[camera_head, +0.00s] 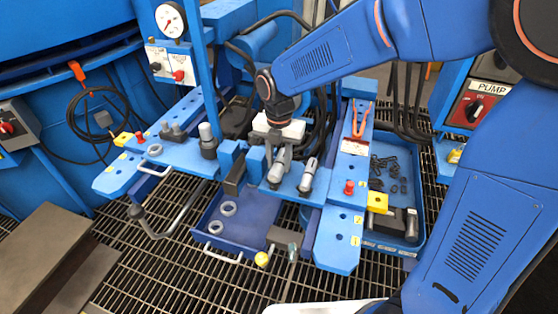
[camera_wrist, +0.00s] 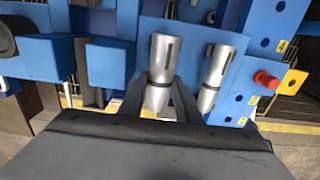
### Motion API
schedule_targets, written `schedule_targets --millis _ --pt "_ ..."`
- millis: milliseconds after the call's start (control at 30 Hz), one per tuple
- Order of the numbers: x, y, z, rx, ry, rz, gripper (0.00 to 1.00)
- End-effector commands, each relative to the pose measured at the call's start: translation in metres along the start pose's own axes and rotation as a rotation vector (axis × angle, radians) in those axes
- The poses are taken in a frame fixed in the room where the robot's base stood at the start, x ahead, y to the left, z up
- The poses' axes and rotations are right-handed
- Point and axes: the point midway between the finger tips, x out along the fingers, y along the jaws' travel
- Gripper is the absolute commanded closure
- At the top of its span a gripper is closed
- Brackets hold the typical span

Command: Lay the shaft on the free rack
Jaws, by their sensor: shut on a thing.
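My gripper (camera_head: 279,160) hangs over the middle of the blue bench. In the wrist view its two dark fingers (camera_wrist: 160,98) are shut on a grey metal shaft (camera_wrist: 160,72), one on each side. This shaft (camera_head: 276,177) has a slot near one end. A second, similar slotted shaft (camera_wrist: 216,72) is just right of it, apart from the fingers; it also shows in the head view (camera_head: 309,174). Both are at the blue crosspiece (camera_head: 292,185). I cannot tell whether the held shaft touches it. No rack can be told for certain; the gripper hides part of the bench.
Left of the gripper stand a dark plate (camera_head: 235,175) and a blue block (camera_head: 256,162). A blue tray (camera_head: 240,218) with two rings lies below. A red knob (camera_head: 349,187) stands on the right rail. A parts bin (camera_head: 420,200) is further right. Hoses hang behind.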

Motion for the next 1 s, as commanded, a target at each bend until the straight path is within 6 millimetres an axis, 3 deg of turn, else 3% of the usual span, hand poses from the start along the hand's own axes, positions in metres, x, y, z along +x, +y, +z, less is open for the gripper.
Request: schedule_targets --millis 67,100,200,467,633,1000 --pt "-0.001 0.0 0.0 0.0 -0.001 0.001 1.0" --pt "-0.001 0.0 0.0 0.0 -0.001 0.001 0.65" --pt "-0.001 0.0 0.0 0.0 -0.001 0.001 0.48" --pt "0.0 0.0 0.0 0.0 0.001 -0.001 0.48" --pt "-0.01 0.0 0.0 0.0 -0.001 0.001 0.48" --pt "-0.08 0.001 0.001 0.0 -0.003 0.003 0.48"
